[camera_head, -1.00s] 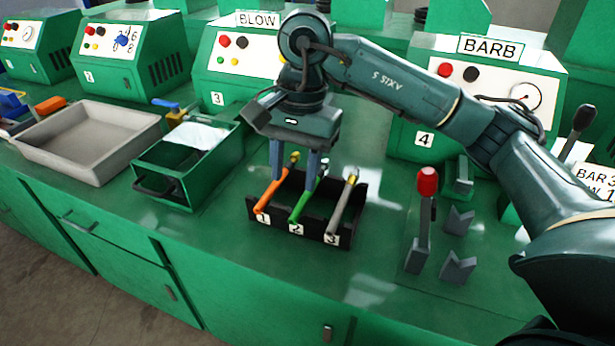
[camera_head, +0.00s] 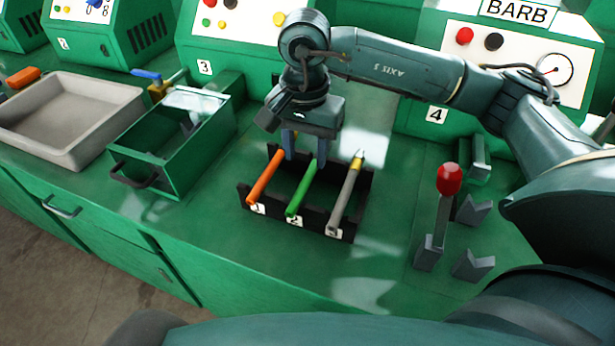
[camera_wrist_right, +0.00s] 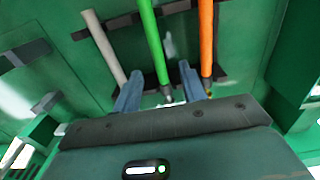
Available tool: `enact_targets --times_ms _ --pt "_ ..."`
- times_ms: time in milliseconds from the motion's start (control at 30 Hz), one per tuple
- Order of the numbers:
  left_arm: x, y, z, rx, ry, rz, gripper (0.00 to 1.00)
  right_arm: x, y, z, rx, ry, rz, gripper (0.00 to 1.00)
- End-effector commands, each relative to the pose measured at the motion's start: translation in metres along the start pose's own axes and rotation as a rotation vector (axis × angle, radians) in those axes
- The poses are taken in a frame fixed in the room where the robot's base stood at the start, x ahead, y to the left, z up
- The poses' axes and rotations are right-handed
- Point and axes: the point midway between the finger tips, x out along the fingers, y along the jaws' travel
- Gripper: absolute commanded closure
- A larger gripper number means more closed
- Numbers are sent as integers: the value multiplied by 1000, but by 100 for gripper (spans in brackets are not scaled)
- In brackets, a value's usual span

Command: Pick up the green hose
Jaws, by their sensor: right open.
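The green hose (camera_head: 301,190) lies in the middle slot, marked 2, of a black rack (camera_head: 342,229). The orange hose (camera_head: 265,178) lies in slot 1 to its left, and the grey hose (camera_head: 346,188) lies in slot 3 to its right. My right gripper (camera_head: 306,162) is open above the back part of the rack, its fingers pointing down. In the right wrist view the green hose (camera_wrist_right: 150,40) runs between the two blue-grey fingers (camera_wrist_right: 160,95), with the orange and grey hoses outside them. The fingers partly hide the green hose's far end. My left gripper is not in view.
A green open box (camera_head: 150,160) with a handle and a grey tray (camera_head: 35,143) stand to the left. A red-knobbed lever (camera_head: 447,180) and grey V-shaped blocks (camera_head: 472,264) stand to the right. Machine 4 (camera_head: 520,55), labelled BARB, is behind.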

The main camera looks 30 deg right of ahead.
Motion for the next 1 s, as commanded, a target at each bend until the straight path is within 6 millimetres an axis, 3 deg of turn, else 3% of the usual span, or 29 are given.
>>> enact_targets --times_ms 167,400,700,1000 --pt "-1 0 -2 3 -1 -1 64 14 2 0 0 -3 2 58" --pt "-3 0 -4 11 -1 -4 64 48 4 0 0 -2 2 58" --pt "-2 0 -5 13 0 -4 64 55 4 0 0 -1 0 58" --pt "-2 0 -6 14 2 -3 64 54 4 0 0 0 -1 81"
